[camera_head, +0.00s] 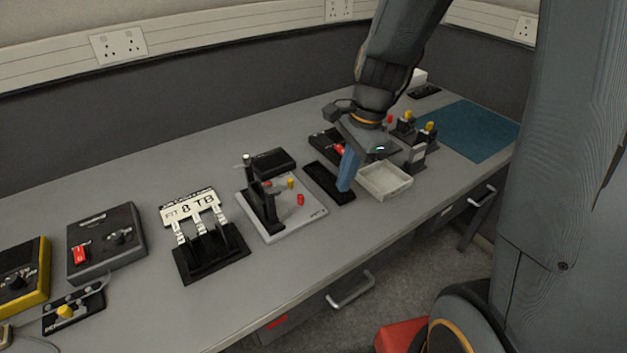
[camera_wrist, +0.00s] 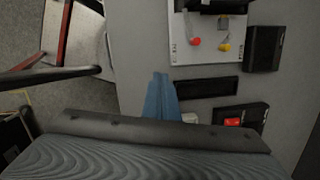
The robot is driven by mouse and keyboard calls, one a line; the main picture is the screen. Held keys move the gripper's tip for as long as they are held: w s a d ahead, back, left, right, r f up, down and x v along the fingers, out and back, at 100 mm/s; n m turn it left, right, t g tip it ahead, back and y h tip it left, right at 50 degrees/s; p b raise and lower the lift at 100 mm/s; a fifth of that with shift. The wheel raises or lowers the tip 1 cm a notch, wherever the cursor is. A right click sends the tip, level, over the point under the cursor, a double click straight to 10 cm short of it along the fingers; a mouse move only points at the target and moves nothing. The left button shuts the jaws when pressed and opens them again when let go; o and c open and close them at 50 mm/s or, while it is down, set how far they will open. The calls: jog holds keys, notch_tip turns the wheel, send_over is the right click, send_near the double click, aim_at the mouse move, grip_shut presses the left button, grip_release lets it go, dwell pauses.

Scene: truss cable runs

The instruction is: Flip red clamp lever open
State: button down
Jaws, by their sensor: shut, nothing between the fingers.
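My gripper (camera_head: 345,186) has blue fingers, closed together and pointing down over the bench, with nothing held. It also shows in the wrist view (camera_wrist: 161,84). A red lever-like part (camera_head: 340,149) sits on a black block just behind my fingers, partly hidden by the wrist. In the wrist view the red part (camera_wrist: 232,122) lies to the right of my fingers, apart from them. Another red lever (camera_head: 81,253) is on a grey box at the far left. I cannot tell for certain which red part is the clamp lever, or its exact angle.
A flat black strip (camera_head: 328,184) lies by my fingers, with a white tray (camera_head: 386,181) to the right. A white board (camera_head: 314,211) carries red and yellow knobs and a black upright. A black stand holds a lettered plate (camera_head: 192,207). A blue mat (camera_head: 475,131) lies far right.

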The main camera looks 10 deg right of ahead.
aim_at(291, 208)
jog(key=w+m, duration=0.1)
jog(key=m, duration=0.1)
jog(key=w+r+m+p, duration=0.1)
jog(key=w+r+m, duration=0.1)
jog(key=m, duration=0.1)
jog(key=shift+w+a+m+y+p, duration=0.1)
jog(key=shift+w+m+y+p, duration=0.1)
jog(key=shift+m+y+p, duration=0.15)
jog(key=x, duration=0.9)
jog(key=shift+w+f+p, duration=0.1)
jog(key=shift+f+p, duration=0.15)
jog(key=shift+p, duration=0.15)
jog(key=a, duration=0.1)
jog(key=w+a+p, duration=0.1)
jog(key=a, duration=0.1)
jog(key=shift+f, duration=0.25)
jog(key=shift+w+a+p, duration=0.2)
jog(key=shift+a+p, duration=0.15)
jog(key=shift+a, duration=0.15)
